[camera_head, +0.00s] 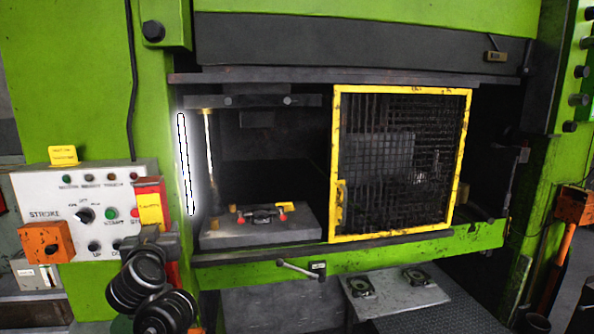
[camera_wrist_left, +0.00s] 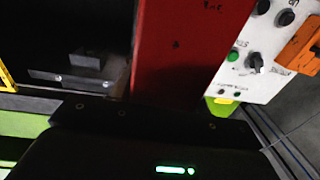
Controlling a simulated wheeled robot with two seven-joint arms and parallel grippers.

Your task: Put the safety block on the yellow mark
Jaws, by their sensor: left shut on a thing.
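The red safety block (camera_head: 149,187) with a yellow label stands upright in front of the right part of the control panel. My left gripper (camera_head: 152,236) is shut on it, low on the block, and my arm comes up from below. The block also fills the middle of the left wrist view as a large red face (camera_wrist_left: 186,45). The block is outside the press opening, to its left. My right gripper is not in view.
A yellow-framed mesh guard (camera_head: 336,150) covers the right half of the opening; the left half is open. A die with red-tipped handles (camera_head: 262,214) sits on the bed. A bright upright lamp (camera_head: 185,163) lines the left edge. The control panel (camera_head: 45,200) is close behind the block.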

